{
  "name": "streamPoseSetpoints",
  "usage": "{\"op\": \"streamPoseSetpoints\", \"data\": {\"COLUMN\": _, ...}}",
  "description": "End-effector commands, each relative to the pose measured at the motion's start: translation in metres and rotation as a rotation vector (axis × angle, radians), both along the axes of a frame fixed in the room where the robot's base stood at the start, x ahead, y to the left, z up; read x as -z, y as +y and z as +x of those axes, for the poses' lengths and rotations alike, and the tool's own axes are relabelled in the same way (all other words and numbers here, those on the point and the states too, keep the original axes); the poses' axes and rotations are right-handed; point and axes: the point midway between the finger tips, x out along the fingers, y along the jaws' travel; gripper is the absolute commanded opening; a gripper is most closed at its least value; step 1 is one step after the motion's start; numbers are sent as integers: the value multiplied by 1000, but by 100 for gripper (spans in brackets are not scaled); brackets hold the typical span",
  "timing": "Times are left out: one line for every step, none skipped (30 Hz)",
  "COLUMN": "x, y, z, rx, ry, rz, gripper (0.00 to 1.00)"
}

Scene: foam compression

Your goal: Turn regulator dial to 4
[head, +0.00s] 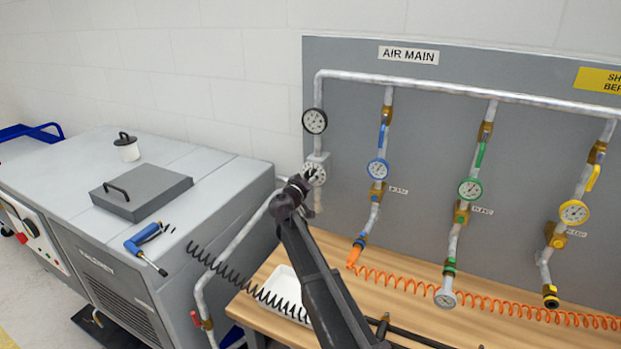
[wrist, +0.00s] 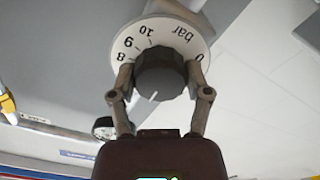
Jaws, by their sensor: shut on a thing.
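The regulator dial is a white disc (wrist: 185,33) with black numbers around a dark round knob (wrist: 160,75). In the wrist view the numbers appear upside down; "bar", 0, 10 and 8 are legible at the top and left. A white line on the knob points towards the bottom of that view. The disc's lower part is hidden, so I cannot read the number there. My gripper (wrist: 157,84) is shut on the knob, one finger on each side. In the head view the dial (head: 315,173) sits on the left pipe, with my gripper (head: 303,183) against it.
A black-rimmed gauge (head: 315,121) is just above the dial. Blue (head: 377,168), green (head: 470,189) and yellow (head: 574,212) gauges hang on pipes to the right. A wooden bench (head: 262,275) with an orange coiled hose (head: 400,281) lies below; a grey machine (head: 95,165) stands left.

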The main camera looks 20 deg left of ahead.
Motion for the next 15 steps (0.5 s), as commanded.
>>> {"op": "streamPoseSetpoints", "data": {"x": -1, "y": 0, "z": 1, "rx": 0, "ry": 2, "rz": -46, "gripper": 16}}
{"op": "streamPoseSetpoints", "data": {"x": -1, "y": 0, "z": 1, "rx": 0, "ry": 4, "rz": -74, "gripper": 16}}
{"op": "streamPoseSetpoints", "data": {"x": -1, "y": 0, "z": 1, "rx": 0, "ry": 7, "rz": -111, "gripper": 16}}
{"op": "streamPoseSetpoints", "data": {"x": -1, "y": 0, "z": 1, "rx": 0, "ry": 10, "rz": -138, "gripper": 16}}
{"op": "streamPoseSetpoints", "data": {"x": -1, "y": 0, "z": 1, "rx": 0, "ry": 12, "rz": -164, "gripper": 16}}
{"op": "streamPoseSetpoints", "data": {"x": -1, "y": 0, "z": 1, "rx": 0, "ry": 14, "rz": -197, "gripper": 16}}
{"op": "streamPoseSetpoints", "data": {"x": -1, "y": 0, "z": 1, "rx": 0, "ry": 16, "rz": -220, "gripper": 16}}
{"op": "streamPoseSetpoints", "data": {"x": -1, "y": 0, "z": 1, "rx": 0, "ry": 18, "rz": -244, "gripper": 16}}
{"op": "streamPoseSetpoints", "data": {"x": -1, "y": 0, "z": 1, "rx": 0, "ry": 20, "rz": -273, "gripper": 16}}
{"op": "streamPoseSetpoints", "data": {"x": -1, "y": 0, "z": 1, "rx": 0, "ry": 22, "rz": -295, "gripper": 16}}
{"op": "streamPoseSetpoints", "data": {"x": -1, "y": 0, "z": 1, "rx": 0, "ry": 23, "rz": -313, "gripper": 16}}
{"op": "streamPoseSetpoints", "data": {"x": -1, "y": 0, "z": 1, "rx": 0, "ry": 25, "rz": -337, "gripper": 16}}
{"op": "streamPoseSetpoints", "data": {"x": -1, "y": 0, "z": 1, "rx": 0, "ry": 27, "rz": -354, "gripper": 16}}
{"op": "streamPoseSetpoints", "data": {"x": -1, "y": 0, "z": 1, "rx": 0, "ry": 28, "rz": -369, "gripper": 16}}
{"op": "streamPoseSetpoints", "data": {"x": -1, "y": 0, "z": 1, "rx": 0, "ry": 30, "rz": -387, "gripper": 16}}
